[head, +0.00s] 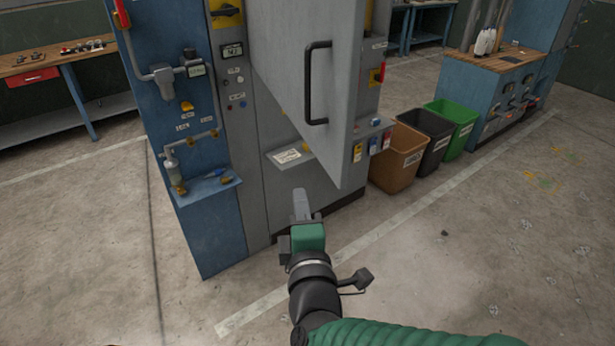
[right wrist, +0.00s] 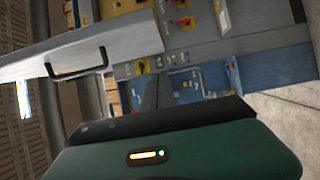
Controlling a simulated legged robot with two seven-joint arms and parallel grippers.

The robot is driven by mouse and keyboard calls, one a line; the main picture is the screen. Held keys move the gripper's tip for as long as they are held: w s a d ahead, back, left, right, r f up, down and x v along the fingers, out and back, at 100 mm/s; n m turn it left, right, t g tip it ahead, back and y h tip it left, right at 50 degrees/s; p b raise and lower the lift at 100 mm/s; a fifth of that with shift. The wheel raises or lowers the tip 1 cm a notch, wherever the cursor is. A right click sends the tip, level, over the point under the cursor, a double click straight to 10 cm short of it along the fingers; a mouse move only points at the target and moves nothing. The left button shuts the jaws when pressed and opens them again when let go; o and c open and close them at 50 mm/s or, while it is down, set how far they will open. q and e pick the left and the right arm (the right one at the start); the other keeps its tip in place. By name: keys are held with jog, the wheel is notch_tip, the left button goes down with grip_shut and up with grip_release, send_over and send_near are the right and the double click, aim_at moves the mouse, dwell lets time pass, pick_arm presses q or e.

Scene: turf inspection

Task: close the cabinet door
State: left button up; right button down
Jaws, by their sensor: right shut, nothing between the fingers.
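The grey cabinet (head: 258,198) stands at the upper centre of the head view. Its grey door (head: 285,62) stands open, swung out toward me, with a black bar handle (head: 317,85) on its face. In the right wrist view the door (right wrist: 130,38) reaches in from the left, tilted, and its handle (right wrist: 78,70) shows below its edge. My right gripper (head: 301,203) is shut and empty, in front of the cabinet and below the door's lower corner, apart from the handle. My left gripper is not in view.
A blue panel with pipes (head: 172,110) adjoins the cabinet on the left. Brown (head: 396,160), black (head: 425,140) and green (head: 455,125) bins stand to the right. A workbench (head: 500,66) is behind them. The concrete floor (head: 480,260) at front right is clear.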

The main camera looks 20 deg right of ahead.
jog(key=w+d+p, duration=0.2)
jog(key=w, duration=0.1)
jog(key=w+d+p, duration=0.2)
jog(key=w, duration=0.2)
jog(key=w+d+p, duration=0.2)
jog(key=w+p, duration=0.1)
jog(key=shift+w+d+f, duration=0.1)
jog(key=shift+w+d, duration=0.05)
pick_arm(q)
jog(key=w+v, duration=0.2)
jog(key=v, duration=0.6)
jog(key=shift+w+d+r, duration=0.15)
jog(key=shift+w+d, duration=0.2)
pick_arm(e)
jog(key=shift+w, duration=0.1)
jog(key=shift+f, duration=0.1)
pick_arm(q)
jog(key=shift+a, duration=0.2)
pick_arm(e)
jog(key=shift+w, duration=0.1)
